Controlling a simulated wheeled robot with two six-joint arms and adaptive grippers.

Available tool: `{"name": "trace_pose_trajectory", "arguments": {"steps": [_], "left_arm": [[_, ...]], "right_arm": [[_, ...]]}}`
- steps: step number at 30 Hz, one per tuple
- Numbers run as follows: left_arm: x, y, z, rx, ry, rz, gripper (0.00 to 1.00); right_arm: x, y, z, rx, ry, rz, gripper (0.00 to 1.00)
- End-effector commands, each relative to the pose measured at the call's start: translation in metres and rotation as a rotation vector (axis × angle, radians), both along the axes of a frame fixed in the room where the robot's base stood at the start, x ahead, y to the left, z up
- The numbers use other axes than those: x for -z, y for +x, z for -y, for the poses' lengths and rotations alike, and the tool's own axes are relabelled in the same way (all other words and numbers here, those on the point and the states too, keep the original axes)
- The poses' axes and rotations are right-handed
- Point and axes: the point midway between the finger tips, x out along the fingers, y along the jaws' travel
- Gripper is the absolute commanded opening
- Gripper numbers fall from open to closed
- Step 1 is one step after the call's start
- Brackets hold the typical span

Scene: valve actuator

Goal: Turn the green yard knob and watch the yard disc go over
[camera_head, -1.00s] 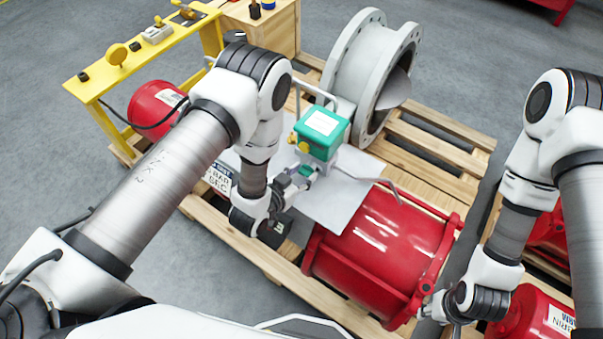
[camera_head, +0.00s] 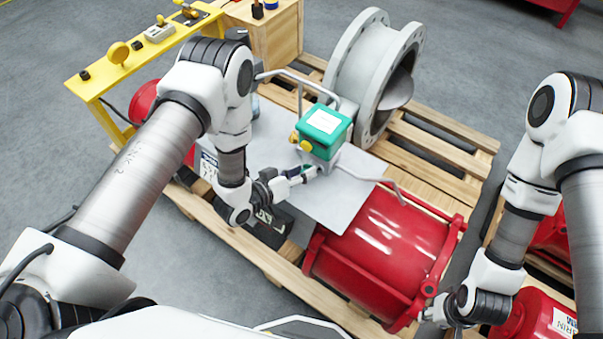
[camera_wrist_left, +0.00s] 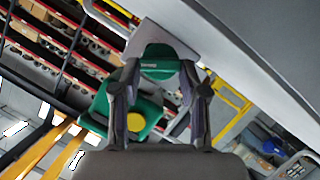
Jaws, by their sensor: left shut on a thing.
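A green knob (camera_wrist_left: 160,62) sits between the fingertips of my left gripper (camera_wrist_left: 158,80) in the left wrist view. In the head view this gripper (camera_head: 308,171) is shut on the knob just below the green box (camera_head: 324,124), and its fingers hide most of the knob. The green box has yellow knobs (camera_head: 301,142) on its near left side. A grey disc (camera_head: 397,91) sits inside the big grey flanged ring (camera_head: 347,58), partly hidden by the rim. My right gripper (camera_head: 437,312) is low beside the red cylinder's right end; its fingers are too small to read.
A red cylinder (camera_head: 385,240) lies on the wooden pallet (camera_head: 435,150), with a grey plate (camera_head: 350,205) behind it. Bent grey pipes (camera_head: 285,74) run close to the green box. A yellow stand (camera_head: 115,72) with small devices is at the left. Open floor lies behind.

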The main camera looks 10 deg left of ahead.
Motion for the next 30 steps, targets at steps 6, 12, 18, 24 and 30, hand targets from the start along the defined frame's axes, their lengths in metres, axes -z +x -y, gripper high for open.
{"name": "trace_pose_trajectory", "arguments": {"steps": [6, 12, 18, 24, 30], "left_arm": [[-0.0002, 0.0016, -0.0012, -0.002, -0.052, -0.018, 0.09], [-0.0005, 0.0017, -0.0012, -0.002, -0.061, -0.020, 0.09], [-0.0007, 0.0018, -0.0012, -0.002, -0.061, -0.020, 0.09], [-0.0003, 0.0013, -0.0011, -0.002, -0.060, -0.022, 0.69], [-0.0001, 0.0004, -0.0014, -0.001, -0.059, -0.023, 0.69]], "right_arm": [[0.0028, 0.0000, 0.0000, 0.000, 0.000, 0.000, 0.40], [0.0028, 0.0000, 0.0000, 0.000, 0.000, 0.000, 0.40], [0.0027, 0.0001, 0.0000, 0.000, 0.000, 0.000, 0.40], [0.0028, 0.0000, 0.0000, 0.000, 0.000, 0.000, 0.40], [0.0028, 0.0000, 0.0001, 0.000, 0.000, 0.000, 0.40]]}}
